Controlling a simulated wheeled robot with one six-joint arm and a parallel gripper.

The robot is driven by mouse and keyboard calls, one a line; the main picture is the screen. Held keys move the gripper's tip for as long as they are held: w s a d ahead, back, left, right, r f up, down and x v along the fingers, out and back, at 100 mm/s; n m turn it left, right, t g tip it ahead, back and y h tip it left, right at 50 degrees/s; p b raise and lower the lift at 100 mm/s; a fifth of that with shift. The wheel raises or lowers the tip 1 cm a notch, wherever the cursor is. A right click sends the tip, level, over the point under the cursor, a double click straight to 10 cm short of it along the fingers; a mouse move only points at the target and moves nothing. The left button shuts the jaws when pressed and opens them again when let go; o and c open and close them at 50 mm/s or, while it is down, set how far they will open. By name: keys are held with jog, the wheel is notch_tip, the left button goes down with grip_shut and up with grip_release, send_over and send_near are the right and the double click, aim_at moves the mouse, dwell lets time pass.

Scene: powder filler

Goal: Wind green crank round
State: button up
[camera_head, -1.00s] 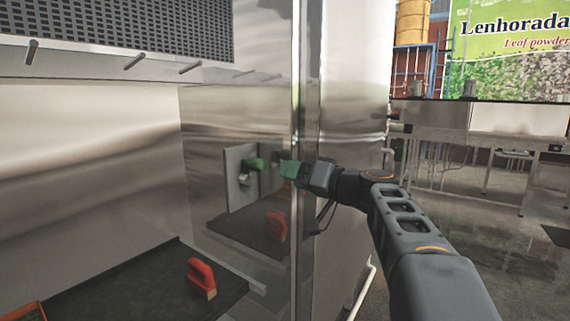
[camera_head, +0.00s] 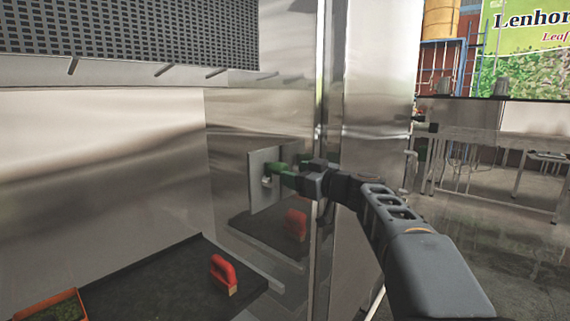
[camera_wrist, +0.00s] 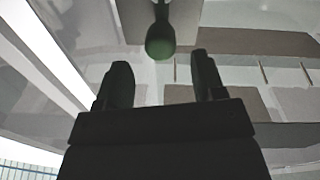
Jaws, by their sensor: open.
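The green crank (camera_head: 278,168) sticks out from a pale square plate (camera_head: 262,190) on the shiny metal side wall. My gripper (camera_head: 292,172) is open and close to the crank, reaching in from the right; in the head view its fingers overlap the crank's end, so contact cannot be told there. In the wrist view the crank's rounded green knob (camera_wrist: 160,46) lies ahead, lined up with the gap between the two dark fingers (camera_wrist: 161,72). It appears at or just beyond the fingertips, and the fingers are not closed on it.
A red-handled brush (camera_head: 222,272) lies on the black tray surface (camera_head: 150,280) below, with its reflection in the metal wall. An orange-edged box with green leaf matter (camera_head: 62,308) sits at lower left. A vertical metal edge (camera_head: 331,110) stands beside my arm.

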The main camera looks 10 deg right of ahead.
aim_at(281, 169)
jog(key=shift+p+x, duration=0.85)
jog(key=shift+x, duration=2)
jog(key=c, duration=0.9)
jog(key=shift+w+d+f+m+b, duration=0.1)
jog(key=shift+d+f+m+b, duration=0.1)
jog(key=shift+m+b, duration=0.5)
jog(key=shift+w+d+r+m+b, duration=0.1)
jog(key=shift+w+d+m+b, duration=0.15)
jog(key=shift+m+b, duration=0.5)
